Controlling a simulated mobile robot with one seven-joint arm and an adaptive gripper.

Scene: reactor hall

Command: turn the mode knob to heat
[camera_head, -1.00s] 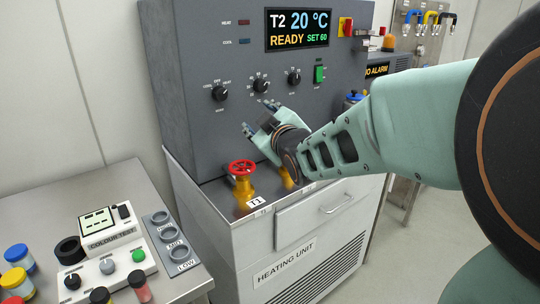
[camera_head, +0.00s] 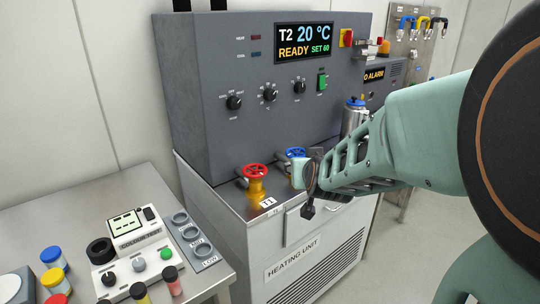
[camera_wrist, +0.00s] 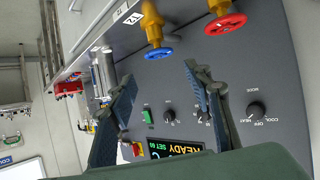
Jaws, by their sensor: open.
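The mode knob (camera_head: 234,102) is the black leftmost knob on the grey heating panel. It also shows in the wrist view (camera_wrist: 256,111), to the right of both fingers, with COOL, OFF and HEAT labels around it. Its pointer is too small to read surely. My gripper (camera_head: 309,183) is open and empty, below and to the right of the knobs, in front of the cabinet top and clear of the mode knob. In the wrist view its two fingers (camera_wrist: 160,74) stand apart with the panel behind them; the right finger partly covers the middle knob.
Two more knobs (camera_head: 270,94) and a green switch (camera_head: 322,82) sit right of the mode knob. A red valve wheel (camera_head: 255,171) and a blue one (camera_head: 290,154) stand out below the panel. A metal flask (camera_head: 353,118) stands behind my arm. A bench with a colour tester (camera_head: 137,232) is at lower left.

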